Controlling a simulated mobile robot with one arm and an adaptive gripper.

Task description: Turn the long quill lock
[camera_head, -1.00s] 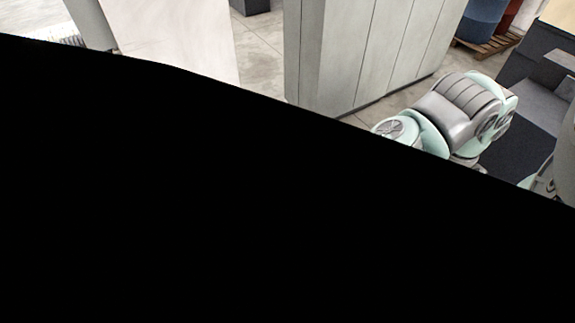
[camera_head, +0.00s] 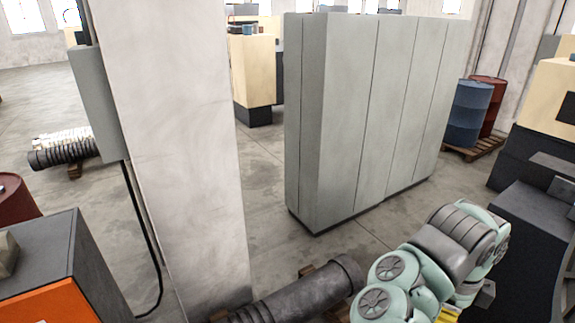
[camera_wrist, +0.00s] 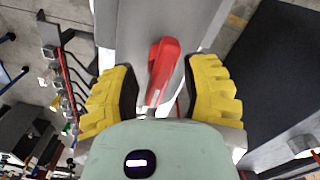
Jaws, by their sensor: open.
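A red lever (camera_wrist: 163,62), which looks like the quill lock handle, shows in the middle of the wrist view against a grey machine surface. My gripper (camera_wrist: 163,80) is open, with one yellow ribbed finger on each side of the lever. Gaps show between the lever and both fingers, and I cannot tell the depth between them. In the head view my green and grey arm reaches down at the lower right. The lever does not show there.
In the head view a grey cabinet (camera_head: 345,120) stands in the middle and a pale pillar (camera_head: 180,130) at its left. A blue barrel (camera_head: 470,112) and a red barrel (camera_head: 492,92) stand on a pallet. A dark machine (camera_head: 510,240) is at the right edge.

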